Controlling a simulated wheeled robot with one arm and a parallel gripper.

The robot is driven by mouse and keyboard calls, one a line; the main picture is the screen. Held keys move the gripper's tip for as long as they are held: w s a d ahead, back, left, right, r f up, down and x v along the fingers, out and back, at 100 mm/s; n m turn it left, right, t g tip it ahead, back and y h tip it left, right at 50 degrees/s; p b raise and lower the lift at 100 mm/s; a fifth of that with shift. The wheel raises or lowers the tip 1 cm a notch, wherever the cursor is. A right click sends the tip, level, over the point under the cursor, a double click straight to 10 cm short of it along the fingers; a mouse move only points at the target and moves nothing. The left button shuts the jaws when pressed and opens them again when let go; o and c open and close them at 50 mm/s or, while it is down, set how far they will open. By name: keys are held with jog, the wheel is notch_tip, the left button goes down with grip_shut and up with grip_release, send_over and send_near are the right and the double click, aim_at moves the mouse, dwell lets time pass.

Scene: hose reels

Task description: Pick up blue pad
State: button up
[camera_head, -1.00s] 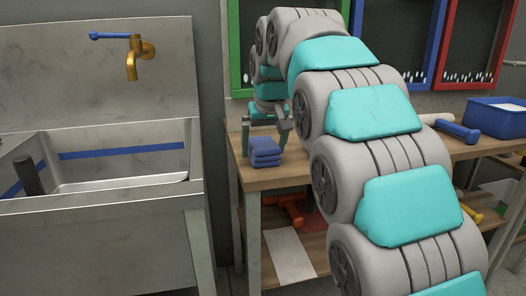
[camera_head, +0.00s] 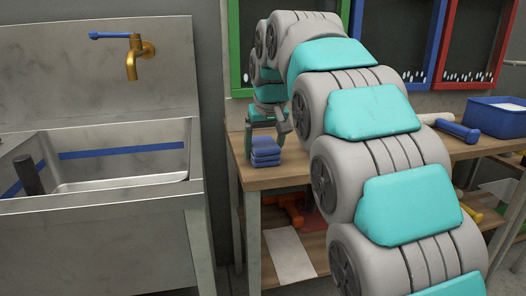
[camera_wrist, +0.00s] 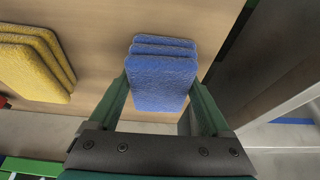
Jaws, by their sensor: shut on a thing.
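A small stack of blue pads (camera_head: 265,148) sits on the wooden workbench (camera_head: 270,178) near its left end. In the wrist view the blue pad nearest the camera (camera_wrist: 161,84) lies between the two green fingers of my gripper (camera_wrist: 161,92), which is shut on its sides. More blue pads (camera_wrist: 165,42) show behind it, partly hidden by it. In the head view my gripper (camera_head: 264,128) is at the stack, and my arm covers part of the bench behind it.
Yellow pads (camera_wrist: 32,62) lie left of the blue stack in the wrist view. A metal sink (camera_head: 100,190) stands left of the bench. A blue bin (camera_head: 497,118) and a blue-ended tool (camera_head: 458,131) are at the right. Coloured frames line the wall behind.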

aim_at(271, 145)
jog(key=shift+r, duration=0.1)
jog(key=shift+r, duration=1.6)
jog(key=shift+s+d+r, duration=0.2)
jog(key=shift+s+d, duration=0.4)
jog(key=shift+s, duration=0.05)
jog(key=shift+s+d, duration=0.45)
jog(key=s+d+r+b, duration=0.1)
jog(key=s+d, duration=0.8)
jog(key=shift+s, duration=0.2)
jog(key=shift+r, duration=0.1)
jog(key=o, duration=0.8)
jog(key=c, duration=0.7)
jog(key=shift+c, duration=0.4)
